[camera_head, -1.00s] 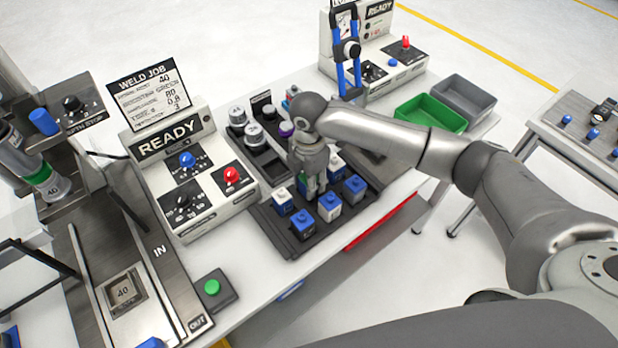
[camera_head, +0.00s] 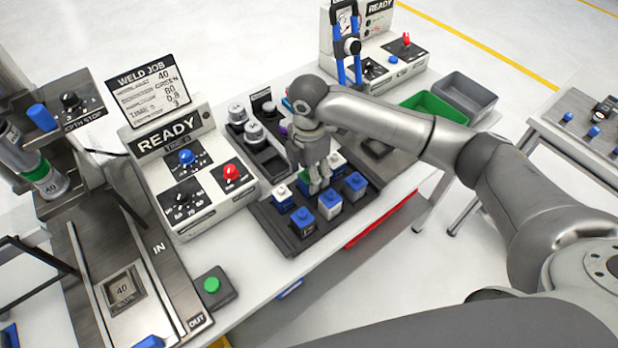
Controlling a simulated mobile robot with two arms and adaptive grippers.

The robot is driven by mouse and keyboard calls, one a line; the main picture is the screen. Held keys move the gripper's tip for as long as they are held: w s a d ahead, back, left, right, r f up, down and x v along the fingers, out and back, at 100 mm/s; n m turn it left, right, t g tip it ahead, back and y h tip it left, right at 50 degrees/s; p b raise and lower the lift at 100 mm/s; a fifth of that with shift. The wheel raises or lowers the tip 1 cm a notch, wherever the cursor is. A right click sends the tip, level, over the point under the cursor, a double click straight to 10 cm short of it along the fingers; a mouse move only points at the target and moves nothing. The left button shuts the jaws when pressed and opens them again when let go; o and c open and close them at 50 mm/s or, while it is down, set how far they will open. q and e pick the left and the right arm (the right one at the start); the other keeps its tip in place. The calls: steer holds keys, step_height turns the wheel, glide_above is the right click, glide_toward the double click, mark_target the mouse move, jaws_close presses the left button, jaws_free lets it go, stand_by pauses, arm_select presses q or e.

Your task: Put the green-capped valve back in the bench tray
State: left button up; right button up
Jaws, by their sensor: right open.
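The bench tray (camera_head: 268,224) is a dark tray on the white bench, holding several white blocks with blue caps, such as a front one (camera_head: 330,203). My right gripper (camera_head: 318,186) points down over the middle of the tray, among the blocks. It is open. A small green patch (camera_head: 305,175) shows just left of its fingers, mostly hidden by the gripper; it may be the green-capped valve. I cannot tell whether the fingers touch it. My left gripper is not in view.
A READY control box (camera_head: 190,190) stands left of the tray, with a WELD JOB sign (camera_head: 148,88) on top. A rack with several round canisters (camera_head: 262,150) lies behind. A green bin (camera_head: 425,108) and a grey bin (camera_head: 466,95) stand at the right end.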

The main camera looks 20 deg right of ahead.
step_height(320, 180, up, 9)
steer(key=shift+r+b, duration=0.15)
steer(key=shift+b, duration=0.6)
